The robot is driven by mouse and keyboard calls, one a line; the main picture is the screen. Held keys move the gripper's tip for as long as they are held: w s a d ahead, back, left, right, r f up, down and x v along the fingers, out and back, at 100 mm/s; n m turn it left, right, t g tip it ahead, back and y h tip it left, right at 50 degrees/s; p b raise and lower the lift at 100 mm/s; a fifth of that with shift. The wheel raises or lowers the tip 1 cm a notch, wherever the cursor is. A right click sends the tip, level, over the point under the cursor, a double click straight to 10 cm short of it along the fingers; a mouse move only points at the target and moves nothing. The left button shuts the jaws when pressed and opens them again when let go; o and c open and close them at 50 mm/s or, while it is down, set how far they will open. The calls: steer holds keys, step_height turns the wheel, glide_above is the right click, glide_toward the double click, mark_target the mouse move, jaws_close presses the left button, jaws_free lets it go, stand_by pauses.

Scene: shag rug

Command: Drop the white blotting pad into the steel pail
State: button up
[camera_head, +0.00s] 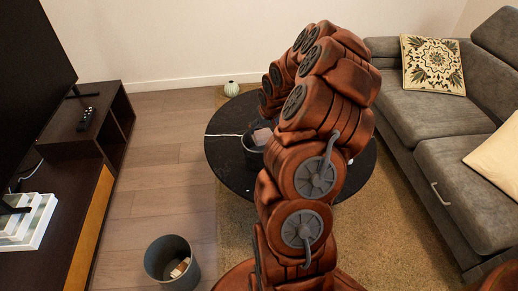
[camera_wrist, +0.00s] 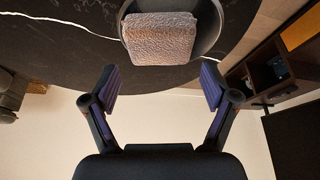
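A pale, pinkish-white textured block (camera_wrist: 160,40), probably the blotting pad, rests in or on the rim of a dark grey round container (camera_wrist: 207,22) on the black table. The head view shows the block (camera_head: 262,136) at the top of this container (camera_head: 252,158), partly hidden by my arm. My gripper (camera_wrist: 160,88) is open and empty, its fingers spread apart, with the block beyond the fingertips. The gripper is hidden in the head view. A grey pail (camera_head: 158,256) stands on the floor, with a small beige-and-brown item (camera_head: 180,268) inside. I cannot tell which container is steel.
The round black table (camera_head: 225,160) stands on a tan shag rug (camera_head: 385,235). A grey sofa (camera_head: 430,120) is at right, a dark TV cabinet (camera_head: 60,190) at left. A small pale vase (camera_head: 231,89) stands behind the table.

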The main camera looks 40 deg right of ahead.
steer(key=shift+o, duration=0.8)
steer(key=v, duration=1.2)
